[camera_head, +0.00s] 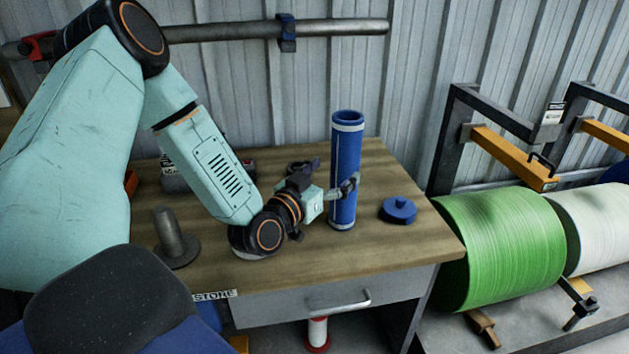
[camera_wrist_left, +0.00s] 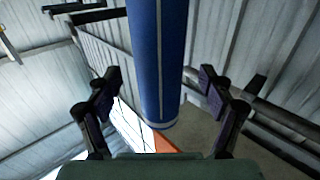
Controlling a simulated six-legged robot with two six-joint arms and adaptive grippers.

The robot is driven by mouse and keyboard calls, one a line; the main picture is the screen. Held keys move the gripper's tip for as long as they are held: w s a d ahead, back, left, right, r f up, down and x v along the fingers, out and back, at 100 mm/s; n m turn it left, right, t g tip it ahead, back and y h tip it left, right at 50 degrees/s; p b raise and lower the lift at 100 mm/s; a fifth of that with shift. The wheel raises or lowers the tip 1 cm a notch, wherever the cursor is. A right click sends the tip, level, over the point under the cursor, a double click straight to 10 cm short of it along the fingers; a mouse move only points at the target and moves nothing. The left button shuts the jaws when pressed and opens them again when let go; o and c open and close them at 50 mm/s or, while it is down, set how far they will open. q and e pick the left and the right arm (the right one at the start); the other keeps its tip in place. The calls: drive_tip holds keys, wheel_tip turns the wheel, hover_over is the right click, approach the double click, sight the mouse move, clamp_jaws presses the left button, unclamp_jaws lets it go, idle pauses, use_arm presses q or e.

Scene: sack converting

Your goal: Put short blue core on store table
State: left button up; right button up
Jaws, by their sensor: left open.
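The blue core (camera_head: 344,150) is an upright tube with pale bands near its ends. It stands on the wooden store table (camera_head: 300,250), whose front edge carries a STORE label. My left gripper (camera_head: 335,182) is at the core's side, about mid-height, with a dark finger against or just in front of it. In the left wrist view the blue core (camera_wrist_left: 157,60) runs between the two spread fingers (camera_wrist_left: 160,100), with visible gaps on both sides. The left gripper is open. Contact cannot be told. My right gripper is out of view.
A blue flanged cap (camera_head: 398,210) lies right of the core. A grey post on a round base (camera_head: 172,240) stands at the table's left. Green (camera_head: 505,245) and white (camera_head: 595,228) rolls lie on a rack at right. The table's front middle is clear.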

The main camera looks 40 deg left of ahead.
use_arm(q)
drive_tip(key=s+p, duration=0.3)
drive_tip(key=s, duration=0.4)
drive_tip(key=shift+d, duration=0.15)
drive_tip(key=shift+c, duration=0.2)
